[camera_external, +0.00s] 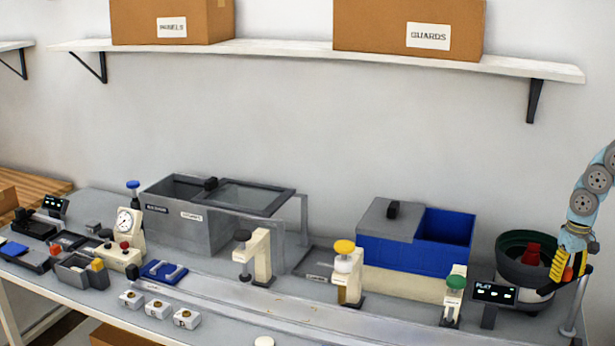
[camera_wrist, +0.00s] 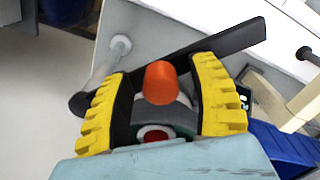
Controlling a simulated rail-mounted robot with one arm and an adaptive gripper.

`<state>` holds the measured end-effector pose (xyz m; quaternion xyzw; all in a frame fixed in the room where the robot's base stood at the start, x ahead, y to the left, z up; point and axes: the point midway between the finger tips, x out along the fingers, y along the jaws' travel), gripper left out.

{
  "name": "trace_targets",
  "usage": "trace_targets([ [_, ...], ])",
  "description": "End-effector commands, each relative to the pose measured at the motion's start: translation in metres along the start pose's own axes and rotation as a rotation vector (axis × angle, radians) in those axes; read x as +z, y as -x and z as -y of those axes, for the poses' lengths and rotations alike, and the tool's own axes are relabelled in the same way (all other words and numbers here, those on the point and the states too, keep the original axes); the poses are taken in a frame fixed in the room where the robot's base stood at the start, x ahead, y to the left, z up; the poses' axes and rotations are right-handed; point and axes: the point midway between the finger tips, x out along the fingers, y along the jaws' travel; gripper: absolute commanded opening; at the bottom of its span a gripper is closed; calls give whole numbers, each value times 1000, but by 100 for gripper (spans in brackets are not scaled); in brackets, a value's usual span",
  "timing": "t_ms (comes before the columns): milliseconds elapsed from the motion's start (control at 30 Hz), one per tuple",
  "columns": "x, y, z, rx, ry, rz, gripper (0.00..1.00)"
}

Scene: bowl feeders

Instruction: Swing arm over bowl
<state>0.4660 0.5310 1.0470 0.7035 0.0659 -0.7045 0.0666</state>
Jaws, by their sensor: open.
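The bowl feeder (camera_external: 508,272) is a dark round bowl with a green inside and a red centre, at the right end of the bench. Beside it stands a thin grey post (camera_external: 579,302). In the wrist view a dark flat bar (camera_wrist: 228,42), apparently the swing arm, reaches from the top of the post (camera_wrist: 104,66). An orange cylindrical knob (camera_wrist: 160,83) appears on or just in front of the bar. My gripper (camera_external: 567,276) is open, its yellow fingers either side of the knob with visible gaps. Most of the bowl is hidden in the wrist view.
A small display (camera_external: 494,293) and a green-topped cream stand (camera_external: 454,292) are left of the bowl. A blue bin (camera_external: 446,236) with a grey lid stands further left. The shelf (camera_external: 300,52) with boxes hangs above.

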Motion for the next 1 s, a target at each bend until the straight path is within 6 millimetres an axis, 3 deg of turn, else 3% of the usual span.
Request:
trace_targets([
  [267, 0, 0, 0, -1, 0, -1, 60],
  [467, 0, 0, 0, -1, -1, -1, 6],
  [500, 0, 0, 0, -1, -1, -1, 0],
  [1000, -1, -2, 5, -1, -25, -1, 0],
])
